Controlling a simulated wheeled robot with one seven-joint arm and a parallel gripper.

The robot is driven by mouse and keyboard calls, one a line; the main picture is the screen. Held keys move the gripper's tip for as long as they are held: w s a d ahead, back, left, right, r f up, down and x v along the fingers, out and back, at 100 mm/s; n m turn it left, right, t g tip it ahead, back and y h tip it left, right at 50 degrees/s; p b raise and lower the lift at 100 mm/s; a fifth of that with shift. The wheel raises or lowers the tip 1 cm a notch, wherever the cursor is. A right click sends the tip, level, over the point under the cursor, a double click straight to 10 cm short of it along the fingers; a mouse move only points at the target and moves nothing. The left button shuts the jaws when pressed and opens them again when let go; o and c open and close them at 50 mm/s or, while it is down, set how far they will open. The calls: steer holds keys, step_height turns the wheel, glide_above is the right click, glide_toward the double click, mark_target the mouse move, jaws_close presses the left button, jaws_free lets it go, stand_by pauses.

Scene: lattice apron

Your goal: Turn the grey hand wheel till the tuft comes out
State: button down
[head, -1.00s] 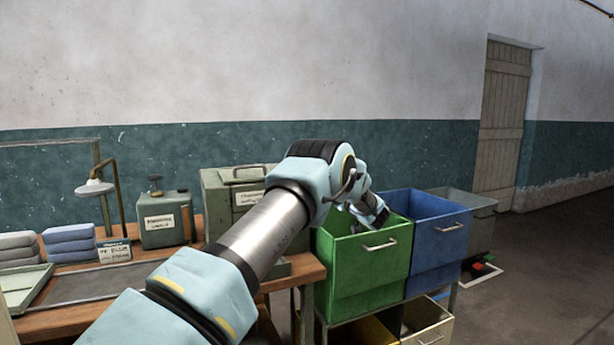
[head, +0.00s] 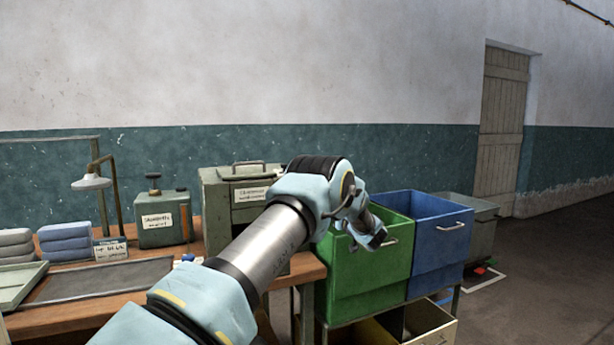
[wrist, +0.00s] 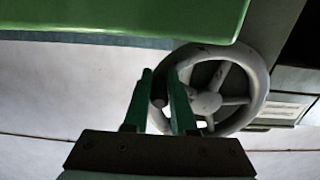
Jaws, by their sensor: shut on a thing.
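The grey hand wheel (wrist: 235,88) shows in the wrist view, a spoked ring with a hub, right of my fingers. Its rim passes behind my right finger. My gripper (wrist: 160,78) has two green fingers closed on the wheel's dark handle peg (wrist: 158,92), which shows between them. In the head view my gripper (head: 374,241) hangs in front of the green bin, and the wheel is hidden there. No tuft shows in either view.
The green bin (head: 365,285) and the blue bin (head: 440,250) stand side by side on a rack, close to my gripper. A grey-green box with a label (head: 225,215) stands left of them on the wooden bench (head: 80,318).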

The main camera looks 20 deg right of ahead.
steer(key=shift+w+a+r, duration=0.1)
steer(key=shift+a+r, duration=0.1)
steer(key=shift+a+f+b, duration=0.8)
steer(key=shift+a+f, duration=0.35)
steer(key=shift+f, duration=0.1)
steer(key=shift+a, duration=0.2)
steer(key=shift+r, duration=0.1)
steer(key=shift+a, duration=0.1)
steer(key=shift+s+a+f+b, duration=0.15)
steer(key=shift+a+f+b, duration=0.2)
steer(key=shift+a, duration=0.4)
steer(key=shift+s+a+f+b, duration=0.15)
steer(key=shift+a+f, duration=0.3)
steer(key=shift+a, duration=0.3)
